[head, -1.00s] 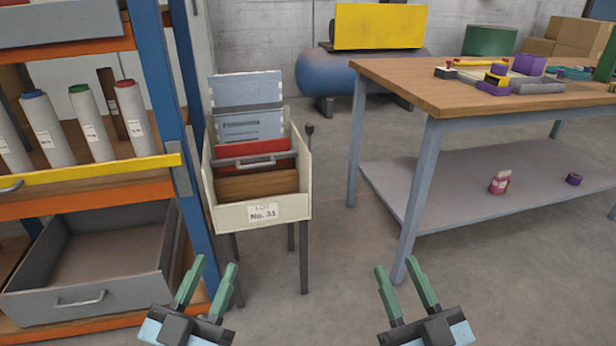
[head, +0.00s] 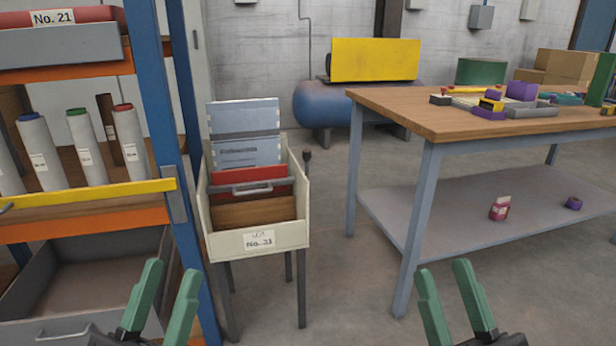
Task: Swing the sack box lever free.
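The sack box (head: 255,244) is a cream open-topped box on dark legs, left of centre, with a label that seems to read No. 33. Blue-grey printed sheets, a red panel with a grey handle and a brown board stand inside it. A thin lever (head: 307,157) with a dark knob stands upright at the box's right side; its lower part is hard to make out. My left gripper (head: 169,278) is open and empty, low in front of the shelf, left of the box. My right gripper (head: 444,274) is open and empty, low and right of the box. Neither touches the box or lever.
A blue-posted shelf (head: 163,120) with a yellow bar (head: 90,195) and an open grey drawer (head: 70,310) stands close on the left. A wooden workbench (head: 440,118) stands on the right. The floor between box and bench is clear.

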